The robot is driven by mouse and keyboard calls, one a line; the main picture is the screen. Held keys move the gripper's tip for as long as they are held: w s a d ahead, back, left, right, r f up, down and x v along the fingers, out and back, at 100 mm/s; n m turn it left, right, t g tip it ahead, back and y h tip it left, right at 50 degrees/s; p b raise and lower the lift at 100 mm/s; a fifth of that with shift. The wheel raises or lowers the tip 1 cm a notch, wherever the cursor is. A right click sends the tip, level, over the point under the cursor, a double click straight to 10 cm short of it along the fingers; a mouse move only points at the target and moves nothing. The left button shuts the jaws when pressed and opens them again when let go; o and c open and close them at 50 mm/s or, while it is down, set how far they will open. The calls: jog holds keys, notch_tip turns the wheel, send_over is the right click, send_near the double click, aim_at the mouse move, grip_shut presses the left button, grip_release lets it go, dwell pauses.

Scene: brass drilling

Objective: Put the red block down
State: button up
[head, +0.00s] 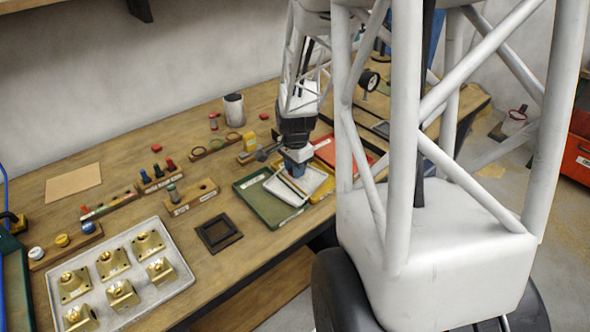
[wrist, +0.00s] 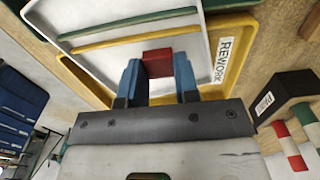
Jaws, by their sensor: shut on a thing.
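The red block (wrist: 158,62) is between the blue fingertips of my gripper (wrist: 158,75) in the wrist view, with both fingers against its sides. The block appears over a pale surface beside the yellow rim of a tray (wrist: 245,30) labelled REWORK; I cannot tell whether it touches anything below. In the head view my gripper (head: 297,172) points down over a light tray (head: 318,182) between a green tray and a red one. The held block cannot be made out in the head view.
A green tray (head: 255,207) lies left of my gripper and a red tray (head: 338,150) right of it. A black square frame (head: 219,234) and a tray of brass parts (head: 90,255) are further left. Wooden holders line the bench.

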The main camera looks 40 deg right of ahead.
jog(key=shift+f, duration=0.4)
jog(key=shift+f, duration=0.15)
jog(key=o, duration=0.9)
notch_tip(320, 180, up, 13)
jog(key=shift+f, duration=0.15)
jog(key=shift+f, duration=0.15)
dwell(0.5)
